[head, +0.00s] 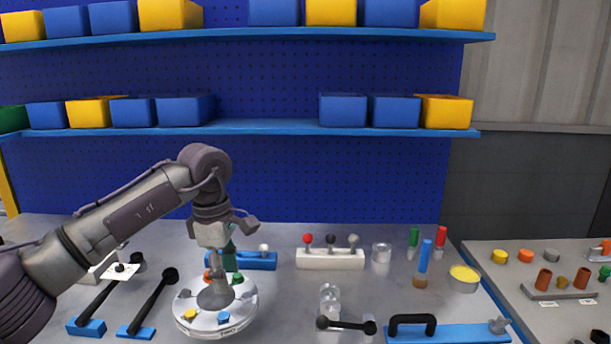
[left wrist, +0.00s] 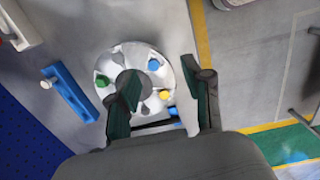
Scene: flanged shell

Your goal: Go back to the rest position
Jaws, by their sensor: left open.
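The flanged shell (head: 214,315) is a round pale disc on the bench with a grey raised neck and coloured pieces around its rim. It also shows in the left wrist view (left wrist: 141,62), partly covered by a finger. My left gripper (head: 222,268) points down just above the neck. In the left wrist view its two fingers (left wrist: 160,78) are spread apart. I see nothing held between them. I cannot tell whether a finger touches the neck. My right gripper is in neither view.
Black-handled levers (head: 150,304) stand left of the shell. A blue block (head: 258,261) and a white block with knobs (head: 330,259) are behind it. Clear cylinders (head: 329,298) and a black-handled blue plate (head: 455,334) are to the right. Shelves with bins (head: 343,109) are above.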

